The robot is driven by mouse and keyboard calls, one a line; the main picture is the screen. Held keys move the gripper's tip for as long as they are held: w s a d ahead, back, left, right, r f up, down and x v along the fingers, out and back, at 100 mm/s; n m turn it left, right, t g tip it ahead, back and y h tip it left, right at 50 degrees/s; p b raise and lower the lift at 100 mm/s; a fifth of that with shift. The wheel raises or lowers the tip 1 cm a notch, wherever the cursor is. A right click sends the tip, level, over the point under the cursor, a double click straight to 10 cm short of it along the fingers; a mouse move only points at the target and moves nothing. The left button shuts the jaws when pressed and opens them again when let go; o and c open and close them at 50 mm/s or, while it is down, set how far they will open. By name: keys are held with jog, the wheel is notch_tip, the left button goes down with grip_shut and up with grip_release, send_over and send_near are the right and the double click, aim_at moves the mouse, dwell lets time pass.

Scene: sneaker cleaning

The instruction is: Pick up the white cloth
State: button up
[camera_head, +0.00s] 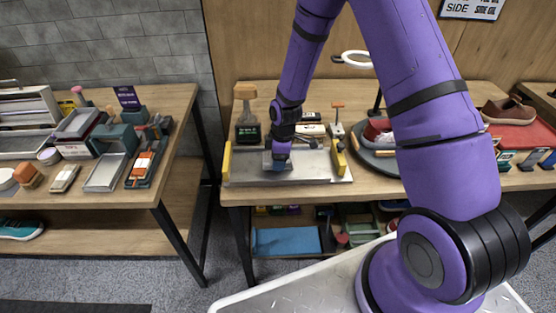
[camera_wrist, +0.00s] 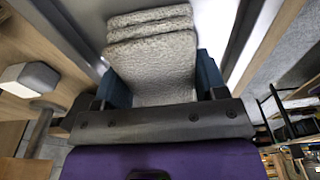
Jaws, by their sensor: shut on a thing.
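My gripper (camera_head: 278,164) points down at a metal tray with yellow handles (camera_head: 305,176) on the middle table. In the wrist view, a folded whitish-grey textured cloth (camera_wrist: 155,65) lies between the two blue fingers of my gripper (camera_wrist: 163,85), and the fingers are shut on it. The cloth shows as several stacked layers. In the head view only a small greyish part of it shows around the fingers. I cannot tell whether the cloth touches the tray.
A dark round turntable (camera_head: 372,158) with a red shoe (camera_head: 378,131) is to the right. A left table (camera_head: 100,202) carries several trays and brushes.

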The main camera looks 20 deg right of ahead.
jog(key=shift+r, duration=0.1)
notch_tip(320, 180, up, 10)
jog(key=shift+f, duration=0.1)
dwell(0.4)
jog(key=shift+o, duration=1.4)
jog(key=shift+c, duration=1)
